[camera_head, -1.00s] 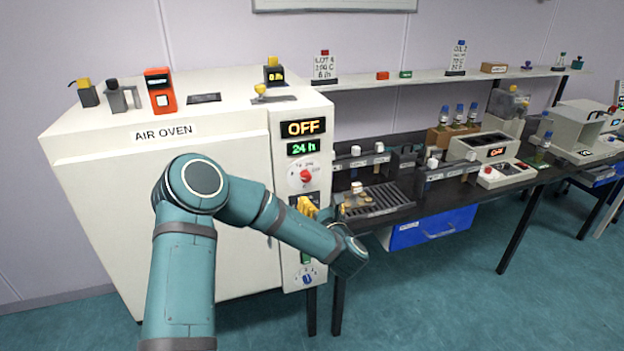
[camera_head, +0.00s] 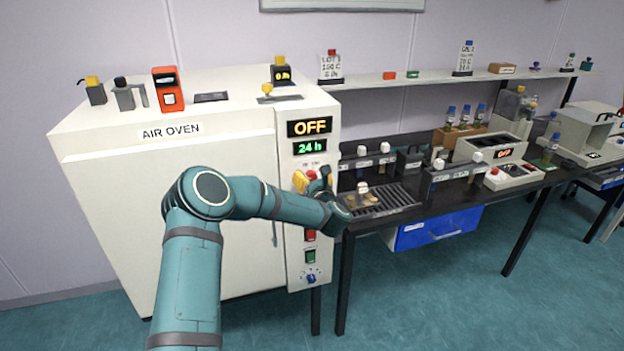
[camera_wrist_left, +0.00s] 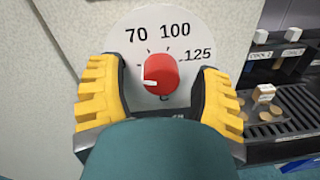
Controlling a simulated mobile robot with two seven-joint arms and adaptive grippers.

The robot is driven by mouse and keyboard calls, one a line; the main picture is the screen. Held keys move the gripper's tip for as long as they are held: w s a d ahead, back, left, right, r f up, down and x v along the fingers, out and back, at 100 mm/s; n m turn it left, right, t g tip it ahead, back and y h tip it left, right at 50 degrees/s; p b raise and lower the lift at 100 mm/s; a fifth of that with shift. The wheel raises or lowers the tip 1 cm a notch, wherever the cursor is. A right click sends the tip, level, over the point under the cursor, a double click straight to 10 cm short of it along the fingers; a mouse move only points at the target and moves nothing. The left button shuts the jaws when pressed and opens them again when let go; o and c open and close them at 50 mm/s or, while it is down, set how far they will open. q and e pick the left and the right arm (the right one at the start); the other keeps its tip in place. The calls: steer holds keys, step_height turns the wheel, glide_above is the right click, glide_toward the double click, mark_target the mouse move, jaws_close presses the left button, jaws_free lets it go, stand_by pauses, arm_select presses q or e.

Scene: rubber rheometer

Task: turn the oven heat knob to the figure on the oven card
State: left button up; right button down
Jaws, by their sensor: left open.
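The white air oven (camera_head: 100,165) stands at the left, its display (camera_head: 310,127) reading OFF above a green 24 h. The red heat knob (camera_wrist_left: 160,74) sits on a white dial marked 70, 100 and 125. Its white pointer mark points left and slightly down, away from those figures. My left gripper (camera_wrist_left: 160,92) is open, its yellow fingers on either side of the knob; contact cannot be told. In the head view the gripper (camera_head: 312,182) partly hides the knob.
Below the knob are a red button (camera_head: 310,235), a green switch (camera_head: 310,256) and a blue knob (camera_head: 311,278). The black bench (camera_head: 405,205) with a slotted tray stands close to the right.

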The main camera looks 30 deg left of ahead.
arm_select(q)
jaws_close()
